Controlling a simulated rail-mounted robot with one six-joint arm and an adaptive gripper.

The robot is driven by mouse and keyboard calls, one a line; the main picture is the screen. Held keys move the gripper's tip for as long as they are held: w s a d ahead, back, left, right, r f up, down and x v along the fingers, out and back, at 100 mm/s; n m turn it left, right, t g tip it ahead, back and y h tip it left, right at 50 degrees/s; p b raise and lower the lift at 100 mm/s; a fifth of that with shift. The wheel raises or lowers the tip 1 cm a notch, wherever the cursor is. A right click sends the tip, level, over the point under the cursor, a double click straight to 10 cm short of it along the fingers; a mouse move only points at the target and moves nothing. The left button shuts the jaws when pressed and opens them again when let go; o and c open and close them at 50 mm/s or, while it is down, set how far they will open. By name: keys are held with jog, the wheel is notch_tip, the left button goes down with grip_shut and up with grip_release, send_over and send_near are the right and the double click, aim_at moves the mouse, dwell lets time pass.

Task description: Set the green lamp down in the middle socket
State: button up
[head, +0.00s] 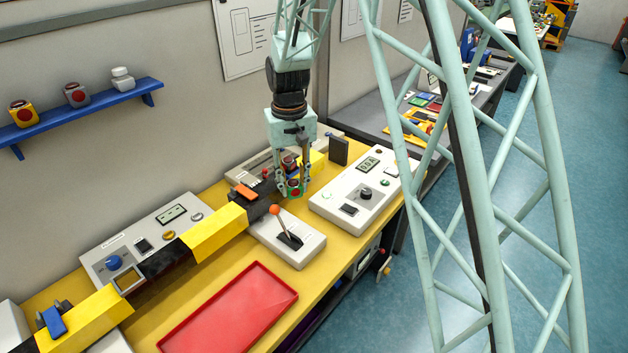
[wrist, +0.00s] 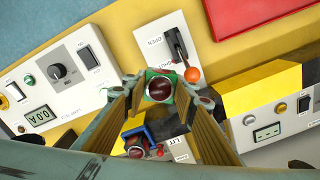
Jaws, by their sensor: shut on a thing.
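My gripper (head: 292,190) points down over the yellow bench and is shut on the green lamp (head: 295,184), a small green body with a dark red face. In the wrist view the lamp (wrist: 160,87) sits between the fingertips (wrist: 161,92). The gap below the lamp is too small to judge. The middle socket cannot be made out clearly; the gripper and nearby parts hide that area.
A white lever box with an orange knob (head: 275,210) stands just in front of the gripper. A red tray (head: 228,312) is empty.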

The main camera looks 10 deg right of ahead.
jog(key=s+a+r+n+p, duration=0.1)
jog(key=s+a+n+p, duration=0.15)
jog(key=a, duration=0.95)
jog(key=s+a+r+n+p, duration=0.1)
jog(key=s+a+p, duration=0.15)
jog(key=a, duration=0.95)
jog(key=s+a+n+p, duration=0.1)
jog(key=s+a+p, duration=0.1)
jog(key=s+a, duration=0.5)
jog(key=s+a+n+p, duration=0.1)
jog(key=s+a+p, duration=0.1)
jog(key=s+a, duration=0.6)
jog(key=a, duration=0.6)
jog(key=shift+a+r+n, duration=0.3)
jog(key=shift+a+n, duration=0.05)
jog(key=shift+s+f, duration=0.1)
jog(key=shift+f, duration=0.2)
jog(key=shift+f+b, duration=1.45)
jog(key=shift+f, duration=1.5)
jog(key=shift+f+b, duration=0.35)
jog(key=shift+f, duration=0.15)
jog(key=o, duration=1)
